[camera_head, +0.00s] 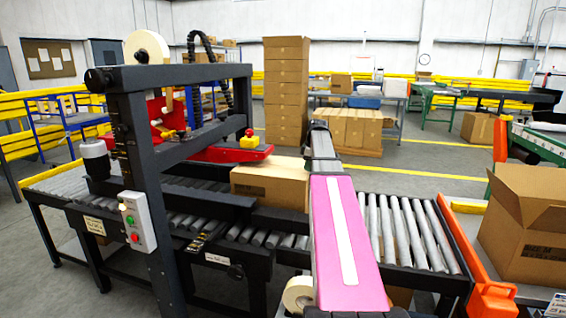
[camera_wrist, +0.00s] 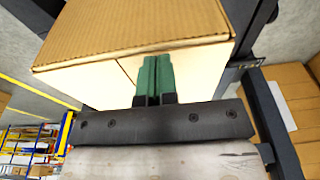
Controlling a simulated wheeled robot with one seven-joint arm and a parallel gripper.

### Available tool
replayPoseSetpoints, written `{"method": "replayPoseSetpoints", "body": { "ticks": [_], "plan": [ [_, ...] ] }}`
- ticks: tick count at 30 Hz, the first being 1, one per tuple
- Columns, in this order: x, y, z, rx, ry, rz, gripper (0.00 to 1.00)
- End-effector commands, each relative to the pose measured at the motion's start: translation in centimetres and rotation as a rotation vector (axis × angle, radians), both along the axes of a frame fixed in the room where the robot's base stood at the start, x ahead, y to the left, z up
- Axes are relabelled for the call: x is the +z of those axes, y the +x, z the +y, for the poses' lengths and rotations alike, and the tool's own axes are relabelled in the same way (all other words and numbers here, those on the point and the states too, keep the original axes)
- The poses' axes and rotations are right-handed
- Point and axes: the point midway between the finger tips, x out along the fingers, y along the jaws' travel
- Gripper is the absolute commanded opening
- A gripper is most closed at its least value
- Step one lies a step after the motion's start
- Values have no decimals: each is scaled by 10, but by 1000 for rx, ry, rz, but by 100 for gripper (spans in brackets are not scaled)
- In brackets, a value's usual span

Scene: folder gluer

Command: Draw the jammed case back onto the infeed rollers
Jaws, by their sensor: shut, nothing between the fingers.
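The jammed case (camera_head: 268,185), a closed brown carton, sits on the machine bed beside the dark frame in the head view. My arm covers its right end. In the wrist view the case (camera_wrist: 125,30) fills the top, with its pale end face (camera_wrist: 105,82) towards me. My gripper (camera_wrist: 155,66) has green fingers, shut together and empty, in front of that face. I cannot tell whether they touch it. My gripper is hidden in the head view. Bare rollers (camera_head: 410,232) lie right of my arm, and more rollers (camera_head: 70,182) lie at the left.
The black machine frame (camera_head: 143,180) with a control box (camera_head: 137,222) stands left of the case. A red machine part (camera_head: 235,154) is just behind it. An open carton (camera_head: 525,225) and orange parts (camera_head: 495,298) stand at the right. Stacked cartons (camera_head: 286,95) are behind.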

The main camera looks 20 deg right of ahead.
Motion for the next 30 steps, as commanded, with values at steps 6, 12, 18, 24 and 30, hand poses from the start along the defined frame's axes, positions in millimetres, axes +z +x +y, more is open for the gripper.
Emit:
{"method": "replayPoseSetpoints", "body": {
  "ticks": [6, 12, 18, 24, 30],
  "plan": [
    [0, 4, 5, 1, 0, 0, 0],
    [0, 20, 29, 2, 0, 1, 0],
    [0, 42, 60, 3, 0, 0, 0],
    [0, 61, 89, 2, 0, 0, 0],
    [-9, 67, 100, -1, 0, 2, 0]
  ]
}}
